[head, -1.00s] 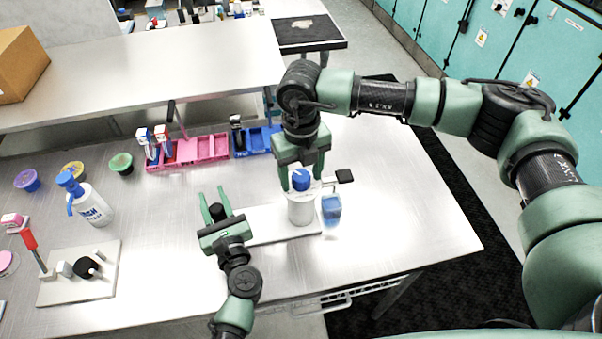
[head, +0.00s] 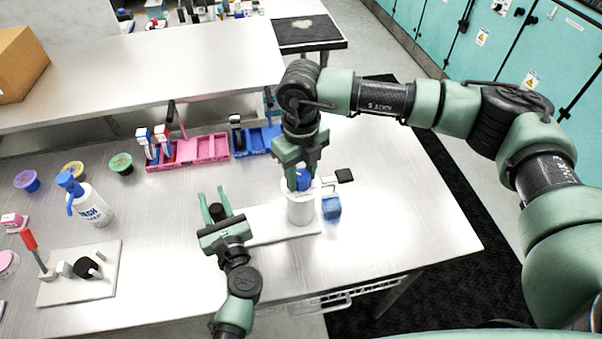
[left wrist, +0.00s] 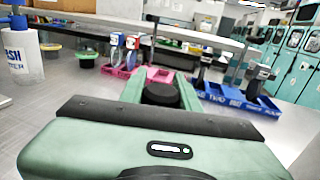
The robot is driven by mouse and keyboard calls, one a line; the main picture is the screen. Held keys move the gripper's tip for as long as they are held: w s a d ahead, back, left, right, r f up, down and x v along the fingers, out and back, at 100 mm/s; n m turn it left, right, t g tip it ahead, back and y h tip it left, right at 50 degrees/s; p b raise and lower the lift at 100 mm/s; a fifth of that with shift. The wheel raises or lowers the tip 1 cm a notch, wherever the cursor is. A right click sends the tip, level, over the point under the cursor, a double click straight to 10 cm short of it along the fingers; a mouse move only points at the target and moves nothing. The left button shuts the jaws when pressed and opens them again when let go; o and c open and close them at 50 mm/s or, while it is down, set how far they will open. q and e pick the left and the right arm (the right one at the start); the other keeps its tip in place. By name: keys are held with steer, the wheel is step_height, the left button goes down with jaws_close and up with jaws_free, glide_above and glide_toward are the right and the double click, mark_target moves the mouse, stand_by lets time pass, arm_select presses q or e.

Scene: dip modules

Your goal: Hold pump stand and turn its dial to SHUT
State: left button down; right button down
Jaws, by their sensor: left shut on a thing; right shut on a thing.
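The pump stand has a white base plate (head: 262,232) with a white cylinder (head: 300,210) at its right part and a blue dial (head: 303,180) on top. My right gripper (head: 302,178) points down from above and is shut on the blue dial, covering part of it; the dial's marks cannot be read. My left gripper (head: 212,194) is shut on a black round knob (head: 216,211) at the left end of the stand. The knob also shows between the fingers in the left wrist view (left wrist: 161,95).
A blue translucent block (head: 331,207) and a black square piece (head: 344,175) are close right of the cylinder. Pink (head: 205,150) and blue (head: 255,140) trays stand behind. A white bottle (head: 92,208) and another fixture (head: 75,285) are at left. The front table middle is clear.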

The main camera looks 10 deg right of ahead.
mark_target(301, 174)
steer(key=n, duration=0.6)
steer(key=shift+n, duration=0.3)
steer(key=n, duration=0.6)
steer(key=shift+n, duration=0.4)
steer(key=c, duration=0.9)
jaws_free()
steer(key=shift+r, duration=0.1)
step_height(301, 174, up, 12)
